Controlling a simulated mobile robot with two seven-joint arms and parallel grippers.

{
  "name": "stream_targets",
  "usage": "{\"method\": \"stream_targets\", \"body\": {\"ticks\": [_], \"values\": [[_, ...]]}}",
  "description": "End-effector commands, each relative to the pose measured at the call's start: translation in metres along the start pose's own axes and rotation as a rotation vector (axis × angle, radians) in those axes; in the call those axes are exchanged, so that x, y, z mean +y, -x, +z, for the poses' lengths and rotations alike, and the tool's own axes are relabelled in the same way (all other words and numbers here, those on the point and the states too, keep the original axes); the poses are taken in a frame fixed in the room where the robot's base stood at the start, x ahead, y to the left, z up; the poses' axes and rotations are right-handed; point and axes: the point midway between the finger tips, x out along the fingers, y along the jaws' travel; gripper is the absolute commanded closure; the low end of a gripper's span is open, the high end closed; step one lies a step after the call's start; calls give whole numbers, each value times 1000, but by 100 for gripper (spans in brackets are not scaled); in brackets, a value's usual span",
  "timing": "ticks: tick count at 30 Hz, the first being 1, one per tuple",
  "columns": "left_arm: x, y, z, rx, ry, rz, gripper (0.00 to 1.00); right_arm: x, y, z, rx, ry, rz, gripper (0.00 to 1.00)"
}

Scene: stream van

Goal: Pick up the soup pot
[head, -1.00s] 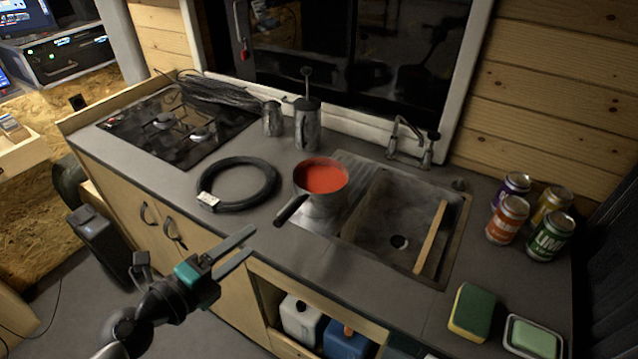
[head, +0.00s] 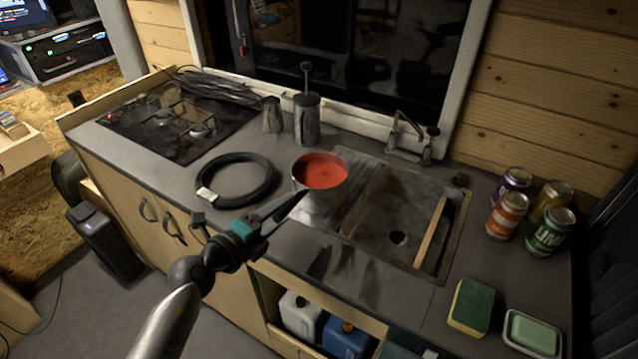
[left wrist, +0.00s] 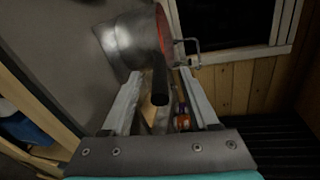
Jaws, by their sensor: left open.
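The soup pot (head: 321,172) is a metal saucepan filled with red soup, standing upright on the counter at the left edge of the sink. In the head view its dark handle is hidden behind my left gripper (head: 291,201). In the left wrist view the pot (left wrist: 128,42) is at upper left, and its black handle (left wrist: 160,85) points back between the two fingers of my left gripper (left wrist: 165,95). The fingers are open, one on each side of the handle, and I see no clear contact. My right gripper is not in view.
A black cable coil (head: 236,181) lies left of the pot. A metal canister (head: 306,118) and small jug (head: 272,115) stand behind it. The sink (head: 385,225) is to the right, with several cans (head: 507,216) and a sponge (head: 470,307) beyond. A stove (head: 178,120) is at left.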

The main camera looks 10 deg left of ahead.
Motion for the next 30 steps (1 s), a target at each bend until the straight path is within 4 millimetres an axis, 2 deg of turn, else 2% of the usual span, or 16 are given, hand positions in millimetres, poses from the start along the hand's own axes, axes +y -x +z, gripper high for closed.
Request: {"method": "stream_targets", "body": {"ticks": [3,9,19,30], "values": [[0,-18,0,0,0,-4,39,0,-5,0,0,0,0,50],[0,-39,0,-1,0,-2,39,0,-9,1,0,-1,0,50],[0,-42,0,0,0,-1,40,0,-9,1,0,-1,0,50],[0,-42,0,0,0,-1,82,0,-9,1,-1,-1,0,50]]}}
